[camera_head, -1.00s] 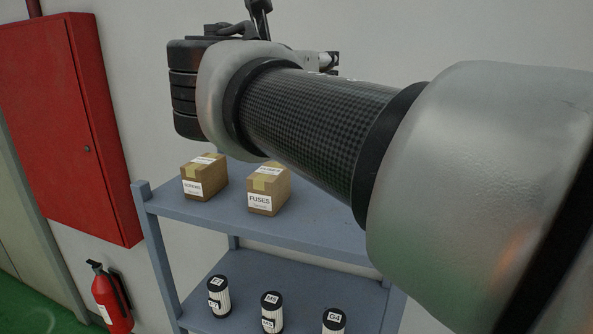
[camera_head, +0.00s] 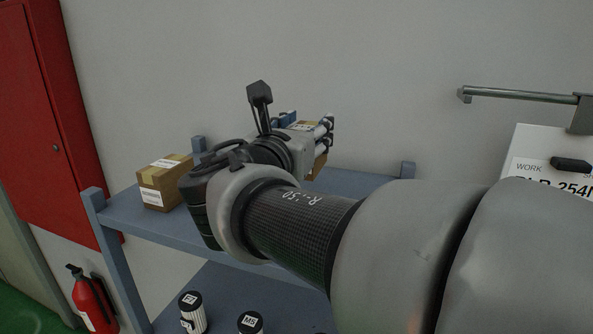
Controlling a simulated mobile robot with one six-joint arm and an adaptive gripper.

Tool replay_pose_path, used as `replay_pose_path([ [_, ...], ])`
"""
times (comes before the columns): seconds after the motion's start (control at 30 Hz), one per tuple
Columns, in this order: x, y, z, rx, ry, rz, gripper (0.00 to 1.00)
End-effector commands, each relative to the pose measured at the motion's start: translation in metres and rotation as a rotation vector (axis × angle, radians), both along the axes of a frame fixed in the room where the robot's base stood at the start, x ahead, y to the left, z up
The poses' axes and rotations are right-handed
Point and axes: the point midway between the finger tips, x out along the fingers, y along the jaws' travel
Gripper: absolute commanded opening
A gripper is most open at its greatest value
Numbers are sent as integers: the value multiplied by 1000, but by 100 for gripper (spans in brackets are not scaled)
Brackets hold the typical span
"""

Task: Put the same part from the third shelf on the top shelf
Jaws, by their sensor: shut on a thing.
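My gripper (camera_head: 322,130) is over the right part of the blue top shelf (camera_head: 352,182), fingers pointing right. It is shut on a brown cardboard box (camera_head: 319,166), mostly hidden behind the fingers; its label cannot be read. I cannot tell whether the box touches the shelf. Another brown box (camera_head: 165,184) with yellow tape and white labels stands on the shelf's left part. My arm covers the middle of the shelf.
Black-and-white cylinders, one on the left (camera_head: 192,312) and one marked M5 (camera_head: 250,322), stand on the shelf below. A red cabinet (camera_head: 45,120) and fire extinguisher (camera_head: 92,300) are left. A metal handle (camera_head: 520,96) and white sign (camera_head: 540,150) are right.

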Motion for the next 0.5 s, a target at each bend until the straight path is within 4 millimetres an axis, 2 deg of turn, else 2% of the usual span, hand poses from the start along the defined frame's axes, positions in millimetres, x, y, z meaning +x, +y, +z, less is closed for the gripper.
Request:
replay_pose_path([
  [0.03,0,0,-9,-3,-1,0,13],
  [0.27,0,0,-30,-1,-2,0,13],
  [0.5,0,0,-63,-2,-2,1,13],
])
